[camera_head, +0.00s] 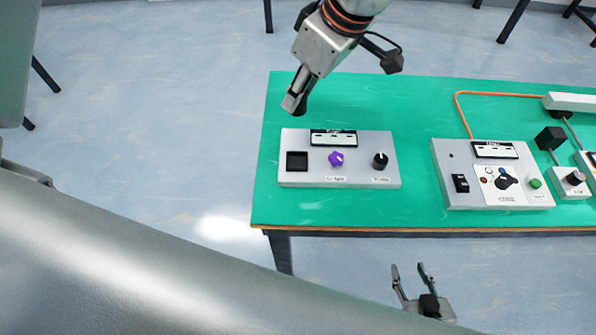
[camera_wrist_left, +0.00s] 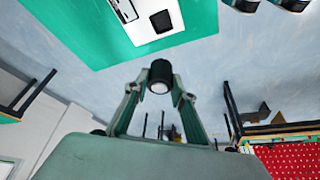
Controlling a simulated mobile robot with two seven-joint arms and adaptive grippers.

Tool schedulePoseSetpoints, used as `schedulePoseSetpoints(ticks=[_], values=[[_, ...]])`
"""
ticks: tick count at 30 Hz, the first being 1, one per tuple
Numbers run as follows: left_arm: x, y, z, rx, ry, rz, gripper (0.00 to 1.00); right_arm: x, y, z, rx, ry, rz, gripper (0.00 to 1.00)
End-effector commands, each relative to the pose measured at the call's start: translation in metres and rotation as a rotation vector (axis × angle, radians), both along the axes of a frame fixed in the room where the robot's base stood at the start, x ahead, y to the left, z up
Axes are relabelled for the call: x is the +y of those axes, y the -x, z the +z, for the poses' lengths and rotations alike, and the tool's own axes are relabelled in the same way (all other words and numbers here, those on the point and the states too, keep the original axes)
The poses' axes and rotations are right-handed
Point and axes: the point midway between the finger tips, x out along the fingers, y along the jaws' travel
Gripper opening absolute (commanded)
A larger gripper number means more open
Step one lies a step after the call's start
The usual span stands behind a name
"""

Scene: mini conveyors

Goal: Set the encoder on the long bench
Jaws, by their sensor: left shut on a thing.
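My left gripper (camera_head: 297,102) is shut on a short black cylinder (camera_head: 303,108). It holds the cylinder above the back left part of the green bench top (camera_head: 420,110), behind the left panel. In the left wrist view, the cylinder (camera_wrist_left: 160,72) has a pale round end and sits between the two fingertips of my left gripper (camera_wrist_left: 159,88). No label on it is readable, so I cannot tell whether it is the encoder. My right gripper (camera_head: 413,275) is open and empty, low in front of the bench's front edge.
The left grey panel (camera_head: 310,176) has a black square, a purple knob (camera_head: 336,159) and a black knob (camera_head: 380,160). A second control panel (camera_head: 455,199) and smaller boxes (camera_head: 551,138) stand to the right, with an orange cable (camera_head: 468,125). Green top is clear behind the left panel.

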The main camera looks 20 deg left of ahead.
Motion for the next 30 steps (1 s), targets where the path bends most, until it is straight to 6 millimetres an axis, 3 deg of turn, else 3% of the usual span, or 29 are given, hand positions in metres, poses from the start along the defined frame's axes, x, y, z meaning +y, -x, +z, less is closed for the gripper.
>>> schedulePoseSetpoints(ticks=[6, 12, 17, 30], values=[[-0.02, 0.052, -0.017, 0.016, 0.001, 0.178, 0.01, 0.0, 0.0, 0.003, 0.0, -0.001, -0.001, 0.4], [-0.029, 0.083, -0.022, 0.008, -0.001, 0.318, 0.01, 0.0, 0.0, 0.003, 0.003, -0.001, -0.001, 0.4], [-0.031, 0.091, -0.038, 0.008, -0.003, 0.353, 0.01, 0.001, 0.001, 0.001, 0.005, -0.002, -0.001, 0.4], [-0.031, 0.091, -0.143, 0.009, -0.004, 0.353, 0.01, 0.001, 0.002, -0.002, 0.005, -0.001, 0.0, 0.4]])
